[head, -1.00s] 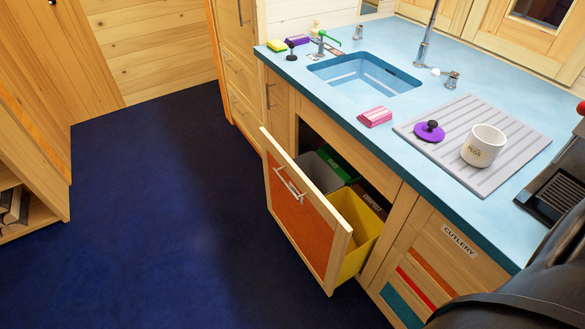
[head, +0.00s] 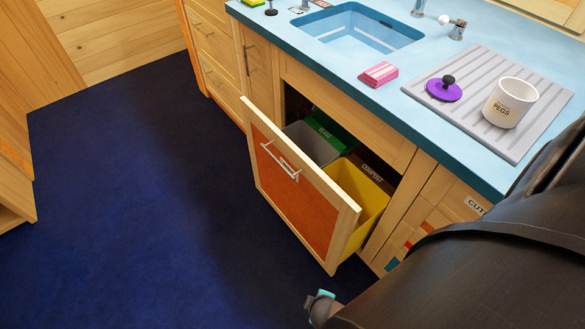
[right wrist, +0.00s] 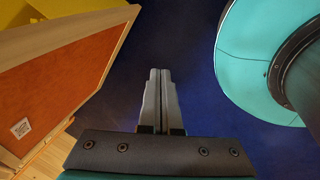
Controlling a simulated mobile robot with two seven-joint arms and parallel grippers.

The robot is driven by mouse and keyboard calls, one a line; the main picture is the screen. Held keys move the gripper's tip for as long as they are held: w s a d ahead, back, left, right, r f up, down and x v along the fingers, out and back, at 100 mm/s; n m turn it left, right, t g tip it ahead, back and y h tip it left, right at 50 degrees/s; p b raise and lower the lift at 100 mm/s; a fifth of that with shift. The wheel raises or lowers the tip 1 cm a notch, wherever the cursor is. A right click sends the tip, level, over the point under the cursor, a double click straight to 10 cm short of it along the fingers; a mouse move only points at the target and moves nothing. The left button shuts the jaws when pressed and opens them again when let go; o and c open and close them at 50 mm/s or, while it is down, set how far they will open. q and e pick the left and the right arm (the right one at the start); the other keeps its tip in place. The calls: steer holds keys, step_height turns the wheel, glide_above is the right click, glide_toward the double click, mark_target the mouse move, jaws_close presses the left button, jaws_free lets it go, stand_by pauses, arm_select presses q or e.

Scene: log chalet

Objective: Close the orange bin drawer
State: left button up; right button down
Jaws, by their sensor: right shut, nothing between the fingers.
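The orange bin drawer (head: 300,200) is pulled out from the cabinet under the sink. Its orange front panel has a metal bar handle (head: 279,161). A grey bin, a green bin (head: 328,133), a brown compost bin and a yellow bin (head: 366,200) show behind the front. In the right wrist view the drawer's orange front (right wrist: 62,85) is at the left. My right gripper (right wrist: 159,72) is shut and empty, over the blue floor, to the right of the drawer front and apart from it. My left gripper is not in view.
The blue floor (head: 130,200) in front and to the left is clear. The light blue counter (head: 330,60) above holds a pink sponge (head: 379,74), a purple lid (head: 444,90) and a white pegs pot (head: 509,102). A cutlery drawer (head: 470,203) is to the right, partly hidden by my right arm.

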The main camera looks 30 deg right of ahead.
steer(key=w+d+n+t+h+b, duration=0.1)
steer(key=w+n+t+h+b, duration=0.15)
steer(key=w+b, duration=0.6)
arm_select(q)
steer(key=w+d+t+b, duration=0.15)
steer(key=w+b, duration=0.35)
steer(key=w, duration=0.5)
arm_select(e)
steer(key=t+h+b, duration=0.4)
steer(key=t+h, duration=0.3)
steer(key=t, duration=0.1)
glide_toward(289, 172)
steer(key=b+x, duration=0.1)
steer(key=x, duration=0.2)
steer(key=r+x, duration=0.1)
steer(key=x, duration=0.2)
steer(key=b+x, duration=0.1)
steer(key=x, duration=0.3)
steer(key=shift+d+r+b, duration=0.1)
steer(key=shift+r+b, duration=0.25)
steer(key=shift+r, duration=0.05)
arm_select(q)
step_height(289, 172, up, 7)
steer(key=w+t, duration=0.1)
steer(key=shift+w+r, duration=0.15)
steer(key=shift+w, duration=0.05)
arm_select(e)
steer(key=shift+d, duration=0.65)
